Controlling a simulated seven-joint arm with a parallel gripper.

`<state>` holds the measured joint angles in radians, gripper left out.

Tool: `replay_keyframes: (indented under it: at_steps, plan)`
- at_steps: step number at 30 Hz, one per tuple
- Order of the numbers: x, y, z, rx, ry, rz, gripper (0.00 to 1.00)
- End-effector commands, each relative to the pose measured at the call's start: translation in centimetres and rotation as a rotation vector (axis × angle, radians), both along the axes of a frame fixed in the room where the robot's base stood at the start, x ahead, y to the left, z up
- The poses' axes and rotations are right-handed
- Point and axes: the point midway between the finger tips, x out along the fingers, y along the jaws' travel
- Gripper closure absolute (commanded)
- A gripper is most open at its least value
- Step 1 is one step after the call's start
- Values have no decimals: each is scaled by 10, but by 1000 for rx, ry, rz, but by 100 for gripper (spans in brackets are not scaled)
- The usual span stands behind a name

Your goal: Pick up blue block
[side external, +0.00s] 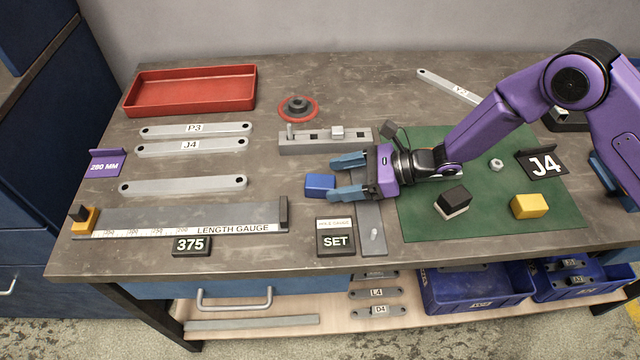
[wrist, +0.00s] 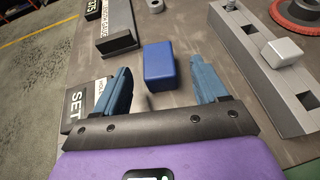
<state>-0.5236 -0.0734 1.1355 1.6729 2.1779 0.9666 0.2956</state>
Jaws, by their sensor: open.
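The blue block (side external: 320,185) lies on the bench top, just left of my gripper's fingertips in the side view. In the wrist view the blue block (wrist: 160,64) sits ahead of the fingers, roughly centred in the gap between them. My gripper (side external: 336,178) has two blue fingers spread apart with nothing between them. It is low over the bench and points left towards the block. In the wrist view the gripper (wrist: 168,78) is also open, with the block at or just beyond the tips; contact cannot be told.
A SET box (side external: 335,238) stands close below the block, and a grey slotted fixture (side external: 300,143) lies behind it. A length gauge (side external: 180,218) is to the left. A black-and-white block (side external: 453,202) and a yellow block (side external: 529,206) rest on the green mat (side external: 490,225).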

Motion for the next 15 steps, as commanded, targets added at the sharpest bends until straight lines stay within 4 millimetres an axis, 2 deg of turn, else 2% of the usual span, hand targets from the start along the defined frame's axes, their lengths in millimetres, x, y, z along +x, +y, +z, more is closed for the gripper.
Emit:
replay_keyframes:
  at_steps: [6, 15]
  plan:
    - [2, 29, -8, 1, -2, 4, 28]
    - [5, 45, -15, 1, 0, 2, 28]
